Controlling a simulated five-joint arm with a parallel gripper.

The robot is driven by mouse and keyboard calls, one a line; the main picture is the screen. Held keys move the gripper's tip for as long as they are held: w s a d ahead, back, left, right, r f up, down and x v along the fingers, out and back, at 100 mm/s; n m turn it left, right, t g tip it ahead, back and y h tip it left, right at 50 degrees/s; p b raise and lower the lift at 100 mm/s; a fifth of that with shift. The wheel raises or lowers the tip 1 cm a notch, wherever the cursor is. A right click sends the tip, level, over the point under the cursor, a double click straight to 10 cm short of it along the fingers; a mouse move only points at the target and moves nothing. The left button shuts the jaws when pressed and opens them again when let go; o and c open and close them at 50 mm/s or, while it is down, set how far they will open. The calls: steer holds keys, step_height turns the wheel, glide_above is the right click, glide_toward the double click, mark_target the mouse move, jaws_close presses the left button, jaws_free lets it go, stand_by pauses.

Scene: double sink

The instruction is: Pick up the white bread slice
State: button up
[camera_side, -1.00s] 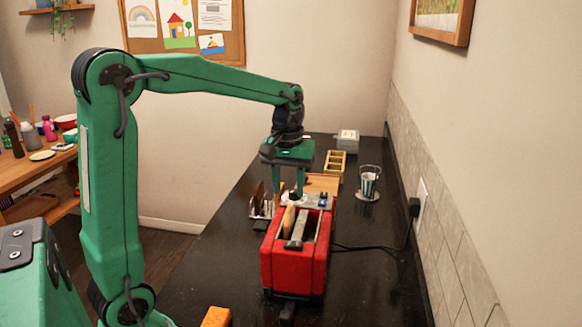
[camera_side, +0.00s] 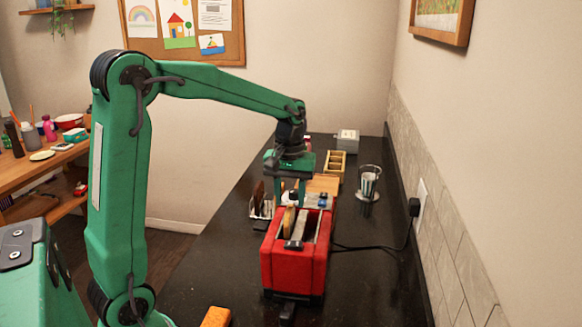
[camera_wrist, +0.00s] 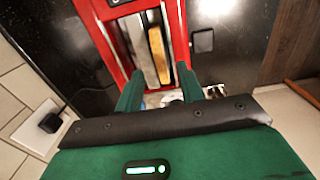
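A pale tan-edged bread slice (camera_side: 288,220) stands upright in the left slot of the red toaster (camera_side: 282,268). In the wrist view the slice (camera_wrist: 158,55) shows as a narrow tan strip beside the grey metal strip between the slots. My gripper (camera_side: 291,200) points down near the far end of the toaster, its fingers apart. In the wrist view my gripper (camera_wrist: 160,88) is open and empty, with the slice ahead of it. I cannot tell the exact height of the fingertips above the toaster.
A rack with brown slices (camera_side: 257,198) stands behind the toaster at left. A wooden board (camera_side: 322,184), a yellow divided holder (camera_side: 335,163) and a metal cup (camera_side: 368,181) stand farther back. An orange block (camera_side: 215,317) lies in front. The dark counter right of the toaster holds a cord.

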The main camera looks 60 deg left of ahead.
mark_target(289, 210)
steer(key=shift+f, duration=2.5)
jaws_close()
